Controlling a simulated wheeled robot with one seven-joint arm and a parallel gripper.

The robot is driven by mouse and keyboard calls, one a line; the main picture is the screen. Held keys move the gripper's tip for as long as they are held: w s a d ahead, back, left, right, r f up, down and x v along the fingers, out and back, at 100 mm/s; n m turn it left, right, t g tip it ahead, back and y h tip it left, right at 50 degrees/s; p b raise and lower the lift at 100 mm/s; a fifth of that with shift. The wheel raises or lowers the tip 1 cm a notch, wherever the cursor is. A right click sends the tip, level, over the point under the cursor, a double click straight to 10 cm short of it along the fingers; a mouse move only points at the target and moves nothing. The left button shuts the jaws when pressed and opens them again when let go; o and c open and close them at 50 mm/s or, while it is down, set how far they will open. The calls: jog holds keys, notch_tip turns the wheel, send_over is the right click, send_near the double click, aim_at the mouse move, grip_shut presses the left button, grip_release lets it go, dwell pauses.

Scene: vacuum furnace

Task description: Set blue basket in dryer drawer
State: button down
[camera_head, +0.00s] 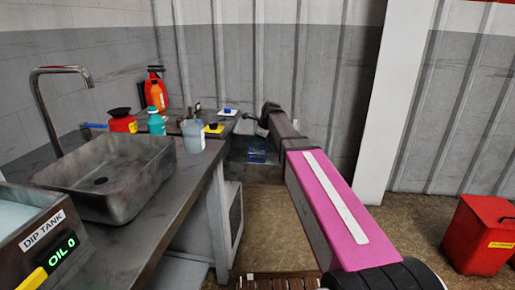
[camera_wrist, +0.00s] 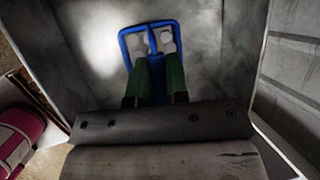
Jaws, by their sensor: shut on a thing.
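The blue basket (camera_wrist: 181,29) shows in the wrist view as a blue frame with metal parts in it. My gripper (camera_wrist: 157,62) has green fingers, shut on the basket's blue middle bar or handle. The basket is inside or just over a grey metal box-like drawer (camera_wrist: 45,45), whose walls rise around it. I cannot tell whether it touches the drawer floor. In the head view the basket (camera_head: 257,156) hangs low beyond the bench end, below my wrist; the fingers are not clear there.
The bench (camera_head: 165,220) on the left carries a sink (camera_head: 110,178), bottles (camera_head: 193,134), a red container (camera_head: 123,121) and a dip tank (camera_head: 38,240). A red bin (camera_head: 480,235) stands on the floor at right. A white post (camera_head: 395,100) stands behind my arm.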

aim_at(255, 150)
jog(key=shift+f, duration=1.75)
jog(key=shift+f, duration=0.1)
jog(key=c, duration=1.1)
grip_release()
jog(key=v, duration=1.2)
